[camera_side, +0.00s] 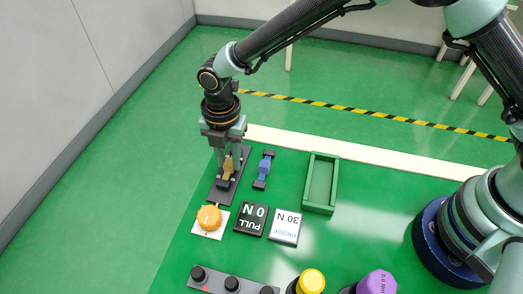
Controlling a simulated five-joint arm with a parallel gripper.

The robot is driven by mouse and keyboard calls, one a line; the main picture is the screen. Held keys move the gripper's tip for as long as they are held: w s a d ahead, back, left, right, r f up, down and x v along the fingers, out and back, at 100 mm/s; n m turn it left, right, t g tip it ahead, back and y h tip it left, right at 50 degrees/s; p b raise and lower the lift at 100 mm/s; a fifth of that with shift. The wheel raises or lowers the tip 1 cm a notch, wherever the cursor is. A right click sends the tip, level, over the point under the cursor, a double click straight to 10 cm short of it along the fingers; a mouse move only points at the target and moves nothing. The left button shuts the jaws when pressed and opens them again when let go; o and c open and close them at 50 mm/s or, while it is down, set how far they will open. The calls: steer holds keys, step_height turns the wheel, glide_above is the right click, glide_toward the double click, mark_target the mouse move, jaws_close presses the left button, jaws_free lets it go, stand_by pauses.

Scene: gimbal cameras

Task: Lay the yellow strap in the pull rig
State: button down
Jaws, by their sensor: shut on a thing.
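My gripper points down and is shut on the strap, over the dark plate of the pull rig (219,187) at the table's far left. The strap's lower end is at or just above the rig; I cannot tell whether it touches. The fingers hide part of the strap and the rig's far part.
A blue strap (264,170) with dark ends lies just right of the rig. A green tray (320,182) is farther right. Yellow (312,281) and purple (378,282) knobs stand near.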

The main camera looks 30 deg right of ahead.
mark_target(229, 162)
steer(key=shift+f, duration=0.25)
steer(key=c, duration=0.6)
jaws_free()
step_height(229, 162, up, 12)
steer(key=shift+r, duration=0.1)
